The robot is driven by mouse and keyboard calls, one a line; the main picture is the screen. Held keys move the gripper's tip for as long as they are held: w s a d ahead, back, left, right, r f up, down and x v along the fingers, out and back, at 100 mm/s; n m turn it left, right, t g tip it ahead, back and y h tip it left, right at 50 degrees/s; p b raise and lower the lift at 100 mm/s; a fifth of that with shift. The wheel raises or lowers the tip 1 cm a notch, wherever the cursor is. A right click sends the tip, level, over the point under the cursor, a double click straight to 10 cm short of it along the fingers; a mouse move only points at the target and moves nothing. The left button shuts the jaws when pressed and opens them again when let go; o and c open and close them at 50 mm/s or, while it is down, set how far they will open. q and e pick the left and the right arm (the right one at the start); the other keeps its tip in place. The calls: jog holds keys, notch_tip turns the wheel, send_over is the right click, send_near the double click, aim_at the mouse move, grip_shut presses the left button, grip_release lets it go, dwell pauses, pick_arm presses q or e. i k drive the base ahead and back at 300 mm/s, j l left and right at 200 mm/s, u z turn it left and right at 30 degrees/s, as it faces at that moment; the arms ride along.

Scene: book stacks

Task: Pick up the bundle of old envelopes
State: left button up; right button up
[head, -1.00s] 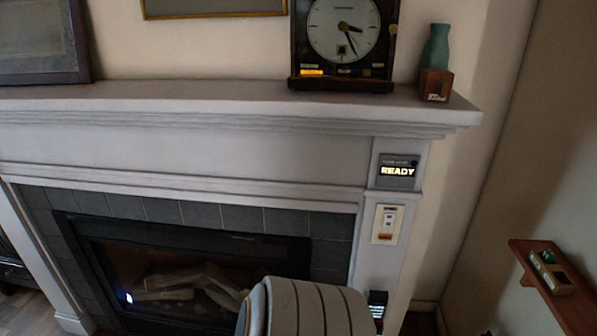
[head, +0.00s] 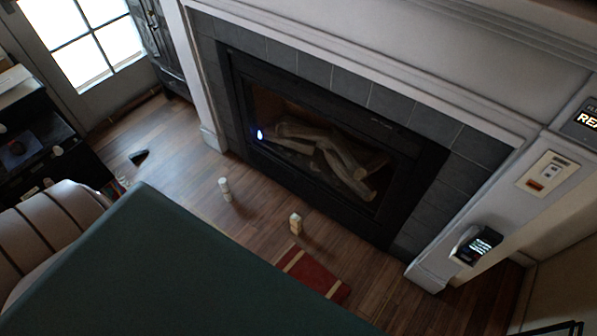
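I cannot make out a bundle of old envelopes in the head view. A flat red item with cream bands (head: 311,274) lies on the wood floor in front of the fireplace, partly hidden by a large dark green surface; I cannot tell what it is. Neither of my grippers is in view.
The dark green surface (head: 185,275) fills the lower foreground. A striped, padded beige thing (head: 50,235) is at left, beside a dark shelf (head: 45,150). A white cylinder (head: 225,189) and small box (head: 296,223) stand on the floor before the fireplace (head: 320,150).

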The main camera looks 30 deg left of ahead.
aim_at(296, 224)
jog(key=u, duration=1)
